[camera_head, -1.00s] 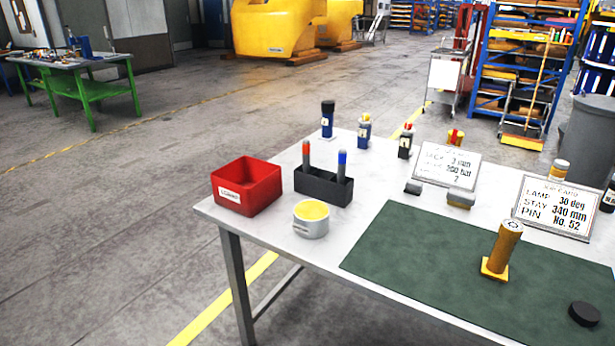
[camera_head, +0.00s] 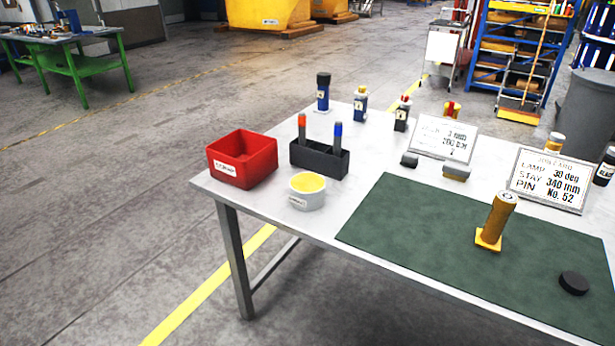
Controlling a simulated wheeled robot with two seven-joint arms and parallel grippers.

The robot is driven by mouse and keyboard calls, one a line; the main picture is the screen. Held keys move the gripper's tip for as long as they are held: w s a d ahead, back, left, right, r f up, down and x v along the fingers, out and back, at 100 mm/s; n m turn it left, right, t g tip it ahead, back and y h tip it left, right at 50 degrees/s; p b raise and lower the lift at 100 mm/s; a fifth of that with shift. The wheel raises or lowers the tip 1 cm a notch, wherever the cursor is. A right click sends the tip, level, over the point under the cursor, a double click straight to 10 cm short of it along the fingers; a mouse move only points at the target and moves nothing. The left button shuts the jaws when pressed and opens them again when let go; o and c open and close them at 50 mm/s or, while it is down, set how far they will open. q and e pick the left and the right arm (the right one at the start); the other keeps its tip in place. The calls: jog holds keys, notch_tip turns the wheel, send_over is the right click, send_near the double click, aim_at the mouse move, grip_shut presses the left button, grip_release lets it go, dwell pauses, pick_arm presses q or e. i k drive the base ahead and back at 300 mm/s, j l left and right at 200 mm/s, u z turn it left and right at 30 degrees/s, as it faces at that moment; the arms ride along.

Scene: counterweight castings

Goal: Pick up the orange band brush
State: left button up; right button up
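The brush with the orange band (camera_head: 302,126) stands upright in the left part of a black holder (camera_head: 318,160) on the table. Its lower end is hidden inside the holder. A similar brush with a blue band (camera_head: 338,135) stands in the right part of the same holder. Neither of my grippers is in view.
A red bin (camera_head: 242,160) stands left of the holder and a pot with yellow contents (camera_head: 307,191) in front of it. Several small bottles, including a blue one (camera_head: 323,92), stand behind. A green mat (camera_head: 430,225) with a yellow-based post (camera_head: 495,222) and black puck (camera_head: 573,283) lies right, below two cards (camera_head: 444,138).

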aim_at(302, 117)
jog(key=i+j, duration=0.35)
jog(key=j, duration=0.15)
jog(key=i+j, duration=0.4)
jog(key=j+u, duration=0.05)
jog(key=j, duration=0.05)
